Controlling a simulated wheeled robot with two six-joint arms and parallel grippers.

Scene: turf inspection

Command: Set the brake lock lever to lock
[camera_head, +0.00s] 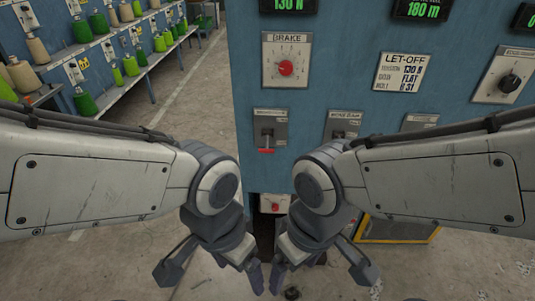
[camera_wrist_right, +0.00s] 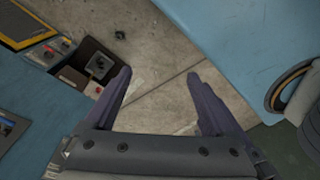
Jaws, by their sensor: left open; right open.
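A blue machine panel (camera_head: 330,90) stands in front of me. Below its brake dial (camera_head: 286,67), which has a red knob, is a small grey plate with a red-tipped lever (camera_head: 266,148). Its label is too small to read, so I cannot confirm it is the brake lock lever. A similar lever plate (camera_head: 342,125) sits to its right, partly behind my right arm. My left gripper (camera_head: 212,277) is open and empty, low in front of the panel. My right gripper (camera_head: 320,276) is open and empty beside it; its spread fingers (camera_wrist_right: 158,80) show over bare floor in the wrist view.
A lower white plate with a red knob (camera_head: 273,204) shows between my wrists. A let-off card (camera_head: 402,72) and a black dial (camera_head: 509,83) are at right. Shelves of yarn cones (camera_head: 118,77) stand at far left. Concrete floor lies between shelves and panel.

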